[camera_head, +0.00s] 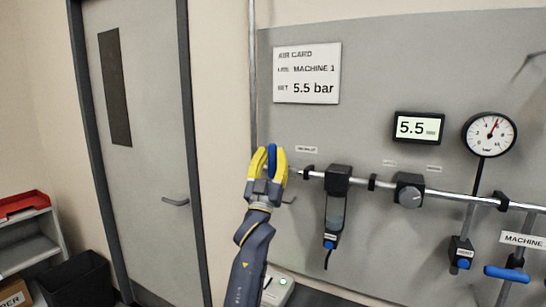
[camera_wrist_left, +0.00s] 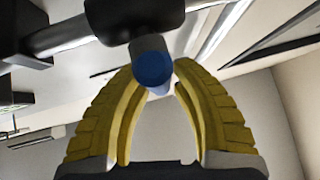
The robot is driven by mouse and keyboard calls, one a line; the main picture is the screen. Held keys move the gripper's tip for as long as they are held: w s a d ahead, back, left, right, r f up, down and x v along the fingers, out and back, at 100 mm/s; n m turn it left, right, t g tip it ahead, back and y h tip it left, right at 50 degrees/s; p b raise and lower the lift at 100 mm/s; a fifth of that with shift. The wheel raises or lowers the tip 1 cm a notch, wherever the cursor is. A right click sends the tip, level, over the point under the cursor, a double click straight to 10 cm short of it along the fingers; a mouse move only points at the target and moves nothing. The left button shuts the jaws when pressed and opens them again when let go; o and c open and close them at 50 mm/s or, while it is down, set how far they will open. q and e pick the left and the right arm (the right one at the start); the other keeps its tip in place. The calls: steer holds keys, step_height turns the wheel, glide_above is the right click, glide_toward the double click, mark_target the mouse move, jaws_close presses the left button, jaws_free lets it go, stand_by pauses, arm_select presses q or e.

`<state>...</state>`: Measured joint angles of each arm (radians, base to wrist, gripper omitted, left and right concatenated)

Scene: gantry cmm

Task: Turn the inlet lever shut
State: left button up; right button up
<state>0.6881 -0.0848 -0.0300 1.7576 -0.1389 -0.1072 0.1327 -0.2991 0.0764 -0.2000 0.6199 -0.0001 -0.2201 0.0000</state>
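The inlet lever (camera_head: 271,158) is blue and sits at the left end of the wall pipe, partly hidden by my fingers. Its round blue end (camera_wrist_left: 153,68) also shows in the left wrist view, below a dark fitting. My left gripper (camera_head: 267,156) has its yellow fingers on both sides of the lever. In the left wrist view its fingertips (camera_wrist_left: 155,72) stand apart around the lever, with a narrow gap on the right side, so the fingers look open. My right gripper is not in view.
A small label (camera_head: 306,149) is above the pipe (camera_head: 384,185). A filter (camera_head: 336,205), a regulator knob (camera_head: 409,193), a gauge (camera_head: 489,135) and a 5.5 display (camera_head: 418,127) are to the right. Another blue lever (camera_head: 506,273) is at lower right. A door (camera_head: 145,150) stands left.

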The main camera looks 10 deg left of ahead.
arm_select(q)
steer(key=o, duration=0.4)
steer(key=shift+c, duration=0.2)
steer(key=shift+f, duration=0.1)
steer(key=v, duration=1.2)
